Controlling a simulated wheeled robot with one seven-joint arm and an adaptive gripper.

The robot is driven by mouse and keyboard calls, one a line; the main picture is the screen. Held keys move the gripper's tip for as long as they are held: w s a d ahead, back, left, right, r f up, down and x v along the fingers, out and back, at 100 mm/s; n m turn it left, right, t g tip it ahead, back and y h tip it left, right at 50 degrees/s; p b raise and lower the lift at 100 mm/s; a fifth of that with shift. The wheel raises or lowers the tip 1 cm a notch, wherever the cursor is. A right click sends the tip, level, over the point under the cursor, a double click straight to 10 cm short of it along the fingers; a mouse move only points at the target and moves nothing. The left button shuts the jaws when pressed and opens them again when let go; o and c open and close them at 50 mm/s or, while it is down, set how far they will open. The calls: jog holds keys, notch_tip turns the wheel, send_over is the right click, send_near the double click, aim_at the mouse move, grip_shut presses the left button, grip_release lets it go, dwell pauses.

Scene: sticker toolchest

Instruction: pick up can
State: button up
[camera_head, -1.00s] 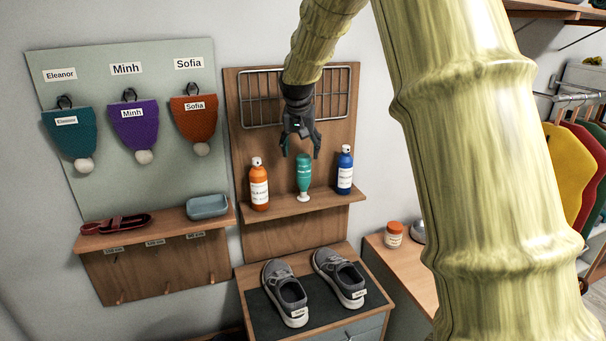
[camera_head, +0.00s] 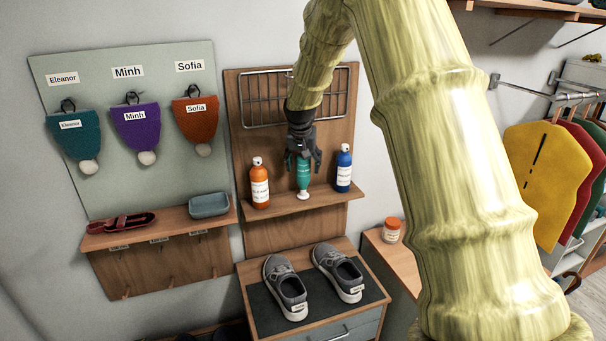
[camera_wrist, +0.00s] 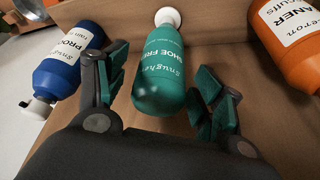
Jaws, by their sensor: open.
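The word "can" does not single one out.
A wire rack (camera_head: 262,98) is on the board behind my arm. Grey shoes (camera_head: 286,285) stand on a dark mat below the shelf. An orange-lidded jar (camera_head: 391,231) is at the right. Hats (camera_head: 135,127) hang on the left panel.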

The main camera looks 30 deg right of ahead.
jog(key=shift+c, duration=0.4)
jog(key=c, duration=1)
jog(key=shift+o, duration=0.2)
jog(key=shift+w+r, duration=0.1)
jog(key=shift+r, duration=0.05)
